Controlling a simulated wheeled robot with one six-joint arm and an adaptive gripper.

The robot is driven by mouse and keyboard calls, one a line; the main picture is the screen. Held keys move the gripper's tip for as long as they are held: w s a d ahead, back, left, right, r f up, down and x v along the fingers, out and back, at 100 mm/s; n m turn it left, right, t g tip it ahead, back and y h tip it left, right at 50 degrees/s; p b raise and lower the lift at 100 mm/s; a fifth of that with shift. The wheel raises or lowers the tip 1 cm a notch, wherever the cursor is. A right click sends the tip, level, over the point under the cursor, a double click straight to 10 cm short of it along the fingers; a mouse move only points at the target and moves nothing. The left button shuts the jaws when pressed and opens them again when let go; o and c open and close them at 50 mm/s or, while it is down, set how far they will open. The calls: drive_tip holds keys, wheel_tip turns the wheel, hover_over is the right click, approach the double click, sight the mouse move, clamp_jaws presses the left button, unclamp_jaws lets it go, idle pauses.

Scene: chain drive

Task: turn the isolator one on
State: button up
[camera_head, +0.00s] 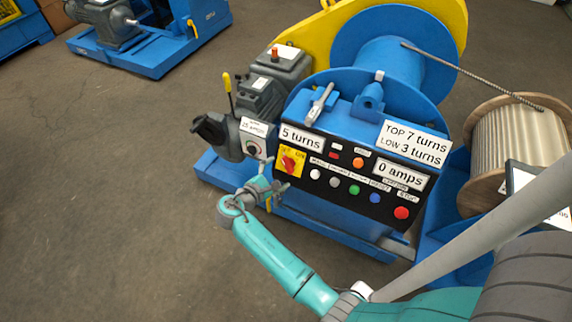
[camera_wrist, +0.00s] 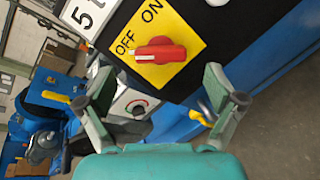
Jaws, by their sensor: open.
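The isolator is a red rotary knob (camera_wrist: 160,52) on a yellow plate (camera_wrist: 180,35) marked OFF and ON. In the wrist view its white pointer mark faces left, on the OFF side. In the head view the knob (camera_head: 289,162) sits at the left end of the black control panel. My gripper (camera_wrist: 160,92) is open and empty, with its fingers spread on either side below the knob and apart from it. In the head view my gripper (camera_head: 268,188) is just left of and below the yellow plate.
The panel carries coloured buttons, a red button (camera_head: 401,212) at its right end, and labels reading 5 turns (camera_head: 302,139) and 0 amps (camera_head: 402,176). A grey box with a dial (camera_head: 254,148) stands left of the panel.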

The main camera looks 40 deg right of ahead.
sight(286, 166)
drive_tip(key=shift+x, duration=2.85)
drive_tip(key=c, duration=1.1)
